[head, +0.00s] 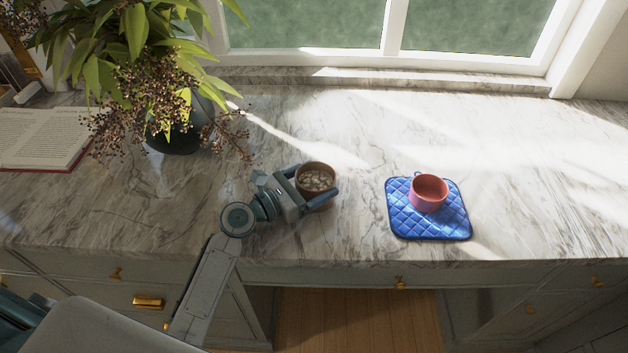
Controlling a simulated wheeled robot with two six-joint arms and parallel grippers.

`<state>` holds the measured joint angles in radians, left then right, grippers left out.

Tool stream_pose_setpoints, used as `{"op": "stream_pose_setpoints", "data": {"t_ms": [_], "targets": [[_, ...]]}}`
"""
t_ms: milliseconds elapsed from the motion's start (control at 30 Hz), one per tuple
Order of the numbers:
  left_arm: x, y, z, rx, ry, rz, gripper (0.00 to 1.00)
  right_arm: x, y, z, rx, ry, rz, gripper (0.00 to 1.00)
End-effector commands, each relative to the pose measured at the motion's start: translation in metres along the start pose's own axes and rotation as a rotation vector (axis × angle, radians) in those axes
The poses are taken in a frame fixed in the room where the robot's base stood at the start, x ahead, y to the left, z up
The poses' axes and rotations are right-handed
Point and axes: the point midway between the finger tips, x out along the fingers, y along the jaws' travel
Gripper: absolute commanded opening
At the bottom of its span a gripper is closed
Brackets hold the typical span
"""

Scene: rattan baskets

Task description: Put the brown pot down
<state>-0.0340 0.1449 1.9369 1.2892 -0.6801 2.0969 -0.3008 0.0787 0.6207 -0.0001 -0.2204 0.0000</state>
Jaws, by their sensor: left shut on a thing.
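The brown pot (316,178) is a small round pot with pale pieces inside, near the middle of the marble counter in the head view. My left gripper (312,190) is shut on it, with its fingers around the pot's sides. I cannot tell whether the pot's base touches the counter. My right gripper is not in view.
A blue quilted mat (403,218) lies to the right with a red-pink pot (428,192) on it. A dark vase (176,138) with leafy branches and an open book (42,136) are at the left. The counter (540,170) is clear at the far right.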

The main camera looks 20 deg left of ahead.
Motion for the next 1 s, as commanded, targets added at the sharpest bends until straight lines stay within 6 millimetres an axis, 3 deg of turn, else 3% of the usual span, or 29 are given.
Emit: {"op": "stream_pose_setpoints", "data": {"t_ms": [100, 133, 200, 567, 1000], "targets": [[0.000, 0.000, -0.002, 0.000, -0.003, 0.000, 0.37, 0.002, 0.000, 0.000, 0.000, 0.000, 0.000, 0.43], [0.000, 0.000, -0.003, -0.001, 0.000, 0.000, 0.85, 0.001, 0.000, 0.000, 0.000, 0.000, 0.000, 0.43], [0.000, 0.000, -0.003, -0.001, 0.000, 0.000, 0.99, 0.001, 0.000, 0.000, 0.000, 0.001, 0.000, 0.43], [-0.005, 0.000, -0.001, 0.002, 0.002, 0.000, 1.00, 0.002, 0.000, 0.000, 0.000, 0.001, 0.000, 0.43], [-0.077, 0.000, -0.003, 0.004, 0.005, -0.001, 1.00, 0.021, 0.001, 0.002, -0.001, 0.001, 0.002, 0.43]]}}
